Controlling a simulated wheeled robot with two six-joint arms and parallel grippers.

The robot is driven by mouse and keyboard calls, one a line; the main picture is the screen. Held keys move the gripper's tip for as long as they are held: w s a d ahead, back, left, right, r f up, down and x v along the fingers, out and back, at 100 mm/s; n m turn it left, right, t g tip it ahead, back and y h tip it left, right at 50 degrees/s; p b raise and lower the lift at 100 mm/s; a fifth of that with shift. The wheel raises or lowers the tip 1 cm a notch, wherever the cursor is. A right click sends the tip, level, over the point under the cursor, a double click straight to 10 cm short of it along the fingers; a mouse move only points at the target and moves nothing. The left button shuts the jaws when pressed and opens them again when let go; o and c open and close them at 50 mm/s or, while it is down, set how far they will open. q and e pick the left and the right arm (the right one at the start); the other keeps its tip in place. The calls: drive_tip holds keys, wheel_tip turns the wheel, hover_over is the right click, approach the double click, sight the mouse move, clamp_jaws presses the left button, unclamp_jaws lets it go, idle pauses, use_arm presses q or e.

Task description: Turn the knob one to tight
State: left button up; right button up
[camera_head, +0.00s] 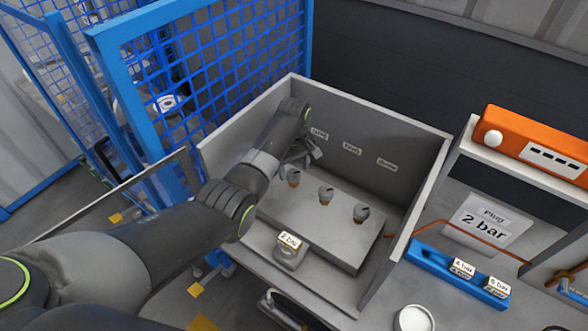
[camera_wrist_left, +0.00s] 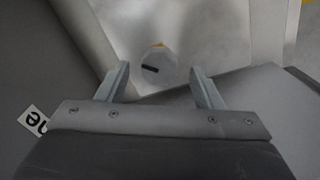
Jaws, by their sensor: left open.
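Three grey knobs stand in a row on a raised grey block (camera_head: 345,243) inside an open grey box: a left knob (camera_head: 293,176), a middle knob (camera_head: 326,194) and a right knob (camera_head: 361,213). Small labels on the box wall are too blurred to read surely, so I cannot tell which is knob one. My left gripper (camera_head: 306,156) is above and behind the left knob, partly hidden by my arm. In the left wrist view, its open fingers (camera_wrist_left: 163,88) are empty. A pale knob (camera_wrist_left: 157,66) with a dark mark shows beyond the fingertips, apart from them.
The box walls (camera_head: 423,205) surround the knobs closely. A "2 bar" block (camera_head: 289,250) sits at the front. A blue tray (camera_head: 432,262) with labelled plugs and an orange unit (camera_head: 535,142) are at the right. A blue mesh fence (camera_head: 215,62) stands behind at left.

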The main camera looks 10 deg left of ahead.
use_arm(q)
drive_tip(key=shift+f, duration=0.95)
drive_tip(key=c, duration=1)
drive_tip(key=shift+o, duration=0.2)
